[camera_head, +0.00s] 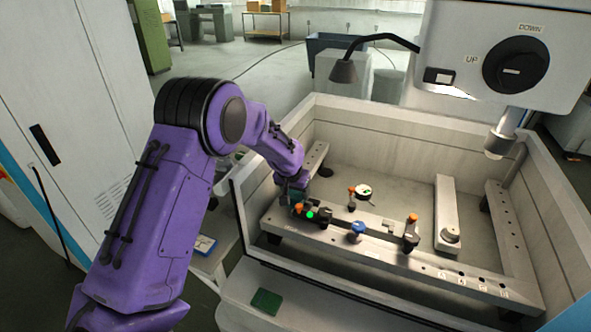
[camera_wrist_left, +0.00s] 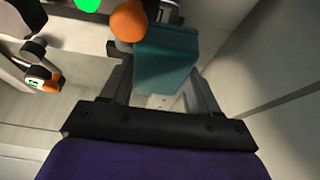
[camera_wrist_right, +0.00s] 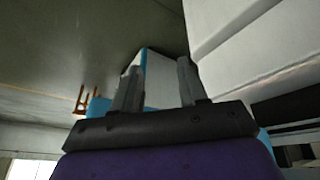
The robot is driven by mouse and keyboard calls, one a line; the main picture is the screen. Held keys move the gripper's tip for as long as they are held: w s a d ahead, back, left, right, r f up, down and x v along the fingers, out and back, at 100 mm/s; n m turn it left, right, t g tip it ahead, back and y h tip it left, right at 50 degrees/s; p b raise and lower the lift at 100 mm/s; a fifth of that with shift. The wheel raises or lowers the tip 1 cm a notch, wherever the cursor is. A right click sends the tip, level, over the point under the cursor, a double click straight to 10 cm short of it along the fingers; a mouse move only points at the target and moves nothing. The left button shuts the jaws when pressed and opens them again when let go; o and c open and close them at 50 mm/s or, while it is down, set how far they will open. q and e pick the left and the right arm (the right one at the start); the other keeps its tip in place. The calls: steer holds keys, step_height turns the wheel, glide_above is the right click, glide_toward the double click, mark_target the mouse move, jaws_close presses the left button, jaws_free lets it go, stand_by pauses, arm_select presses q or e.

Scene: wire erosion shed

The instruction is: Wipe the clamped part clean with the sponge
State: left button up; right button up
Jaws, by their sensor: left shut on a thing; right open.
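My left gripper (camera_wrist_left: 160,88) is shut on a teal sponge (camera_wrist_left: 166,60), with the sponge projecting past the fingertips. In the head view the left gripper (camera_head: 292,188) is low over the left end of the front rail in the machine tank. The sponge is beside an orange knob (camera_wrist_left: 128,20) and close to a bright green spot (camera_wrist_left: 87,4). A small pale metal piece (camera_wrist_left: 163,11) shows just beyond the sponge; I cannot tell whether it is the clamped part or whether they touch. My right gripper (camera_wrist_right: 158,88) is open and empty, outside the head view.
The tank wall (camera_head: 255,195) surrounds the work area. Along the rails stand a blue knob (camera_head: 357,229), an orange-topped clamp (camera_head: 411,232) and a round dial (camera_head: 364,191). A machine head (camera_head: 505,60) hangs at right. A green pad (camera_head: 267,301) lies on the front ledge.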

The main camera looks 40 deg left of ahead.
arm_select(q)
steer(key=d, duration=0.2)
steer(key=w+d, duration=0.1)
steer(key=d, duration=0.1)
steer(key=shift+w, duration=0.1)
steer(key=a, duration=0.2)
steer(key=s+a, duration=0.1)
steer(key=a, duration=0.1)
steer(key=shift+s+a, duration=0.1)
step_height(320, 180, up, 2)
steer(key=shift+r, duration=3.05)
steer(key=shift+f, duration=0.1)
